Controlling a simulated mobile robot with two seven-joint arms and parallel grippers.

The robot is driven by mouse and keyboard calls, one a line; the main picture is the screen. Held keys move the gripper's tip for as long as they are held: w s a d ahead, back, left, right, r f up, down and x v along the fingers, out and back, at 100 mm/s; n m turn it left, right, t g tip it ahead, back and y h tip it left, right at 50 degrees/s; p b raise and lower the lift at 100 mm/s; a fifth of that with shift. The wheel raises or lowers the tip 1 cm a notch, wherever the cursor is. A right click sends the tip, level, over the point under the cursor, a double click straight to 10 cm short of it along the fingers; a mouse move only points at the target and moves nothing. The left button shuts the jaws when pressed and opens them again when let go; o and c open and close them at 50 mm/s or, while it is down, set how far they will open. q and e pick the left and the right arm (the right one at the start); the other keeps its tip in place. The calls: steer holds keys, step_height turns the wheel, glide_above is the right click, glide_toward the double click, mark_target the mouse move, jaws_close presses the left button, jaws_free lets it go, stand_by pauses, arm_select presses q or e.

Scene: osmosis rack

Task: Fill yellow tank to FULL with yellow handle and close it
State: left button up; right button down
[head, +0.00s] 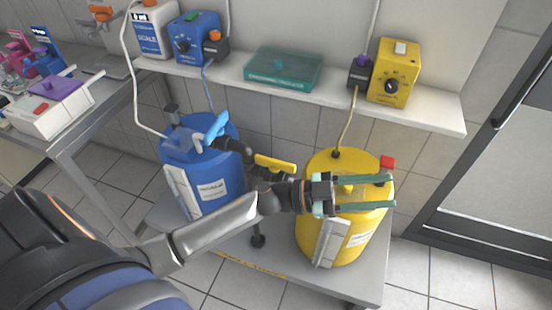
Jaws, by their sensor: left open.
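The yellow tank (375,222) stands on the right side of a low grey stand, with a white label and a pale gauge strip (327,243) on its front. The gauge level is too small to read. The yellow handle (275,163) sits on a dark pipe between the blue and yellow tanks, left of the yellow tank. My left gripper (388,191) reaches across the yellow tank's top from the left. Its two greenish fingers are apart and nothing shows between them; it hides part of the lid. My right gripper is not in view.
A blue tank (228,180) with a blue handle (217,126) stands left on the same stand (375,285). A shelf (432,118) above holds a yellow pump box (393,70), a blue one (195,38) and a green case (284,68). A red block (387,162) sits at the yellow tank's rim.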

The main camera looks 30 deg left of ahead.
arm_select(q)
steer(key=s+d+m+g, duration=0.1)
steer(key=d+m+g, duration=0.1)
steer(key=m+g, duration=0.25)
steer(key=n+g+y, duration=0.5)
steer(key=n+y, duration=0.1)
steer(key=y, duration=1.3)
glide_toward(275, 160)
steer(key=shift+m, duration=0.25)
step_height(275, 160, down, 10)
steer(key=shift+w+a+r, duration=0.1)
steer(key=shift+a, duration=0.05)
steer(key=shift+c, duration=0.3)
jaws_close()
